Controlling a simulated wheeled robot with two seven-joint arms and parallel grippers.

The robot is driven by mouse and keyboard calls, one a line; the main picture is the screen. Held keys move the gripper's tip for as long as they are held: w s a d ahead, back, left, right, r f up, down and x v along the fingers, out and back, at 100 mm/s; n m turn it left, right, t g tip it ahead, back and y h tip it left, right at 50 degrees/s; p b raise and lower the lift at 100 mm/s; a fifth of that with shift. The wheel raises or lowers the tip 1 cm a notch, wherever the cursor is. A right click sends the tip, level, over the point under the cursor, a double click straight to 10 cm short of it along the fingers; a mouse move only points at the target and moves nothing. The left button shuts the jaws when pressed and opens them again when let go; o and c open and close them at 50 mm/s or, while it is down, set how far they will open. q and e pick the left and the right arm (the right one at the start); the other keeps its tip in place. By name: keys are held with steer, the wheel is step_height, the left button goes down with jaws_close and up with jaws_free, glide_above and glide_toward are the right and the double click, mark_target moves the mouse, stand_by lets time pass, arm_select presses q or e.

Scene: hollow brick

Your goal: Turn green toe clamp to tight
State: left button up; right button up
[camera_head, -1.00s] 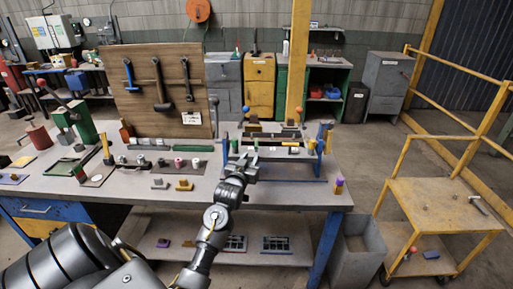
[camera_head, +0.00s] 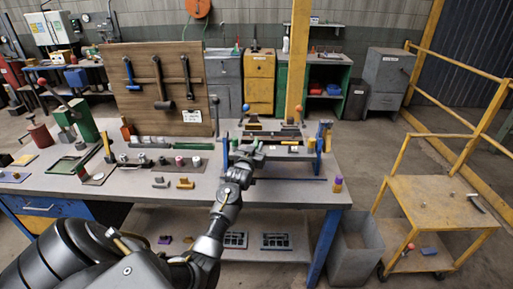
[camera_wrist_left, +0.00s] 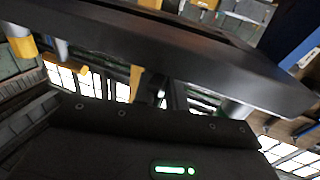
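My left gripper (camera_head: 247,156) is at the left part of the fixture on the workbench. The fixture has a blue post (camera_head: 318,143) at its right end and another blue post (camera_head: 225,150) at its left. The gripper overlaps the fixture's front left part in the head view, and its fingers are too small to tell open from shut. In the left wrist view a wide dark bar crosses close in front of the camera, and the fingertips cannot be made out. I cannot pick out the green toe clamp with certainty; the gripper may hide it. My right gripper is not in view.
The grey workbench (camera_head: 275,196) holds a wooden tool board (camera_head: 138,70), a green lever press (camera_head: 84,122) and several small parts at left. A purple and yellow piece (camera_head: 337,184) stands near the right edge. A yellow cart (camera_head: 435,205) stands right of the bench.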

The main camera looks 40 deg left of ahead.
arm_select(q)
jaws_close()
steer(key=shift+n+g+y, duration=0.4)
steer(key=shift+n+y, duration=0.2)
steer(key=shift+y, duration=0.3)
steer(key=shift+o, duration=2.3)
jaws_free()
